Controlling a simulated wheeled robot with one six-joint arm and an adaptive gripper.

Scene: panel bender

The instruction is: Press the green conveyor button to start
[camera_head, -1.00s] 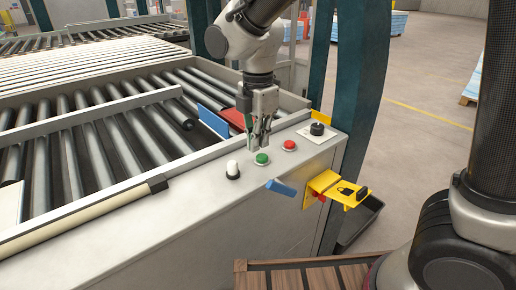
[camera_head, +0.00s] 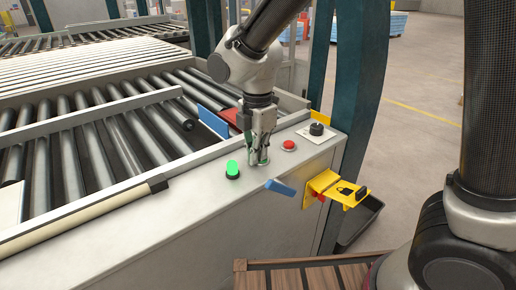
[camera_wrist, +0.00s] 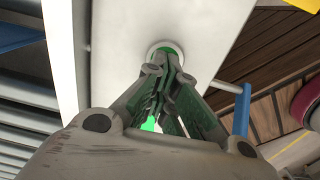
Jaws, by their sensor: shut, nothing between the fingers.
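The green conveyor button (camera_wrist: 172,47) shows as a green edge in a pale ring, just beyond my fingertips in the wrist view. In the head view my gripper (camera_head: 258,160) is shut and points straight down onto the button's place, covering most of it. The fingertips appear to touch the button. Nothing is between the fingers. A small indicator lamp (camera_head: 232,169) left of the button glows bright green.
A red button (camera_head: 289,145) and a black knob (camera_head: 317,129) sit to the right on the panel. A blue handle (camera_head: 281,188) and a yellow lock bracket (camera_head: 337,188) stick out from the front face. Conveyor rollers (camera_head: 95,150) lie behind.

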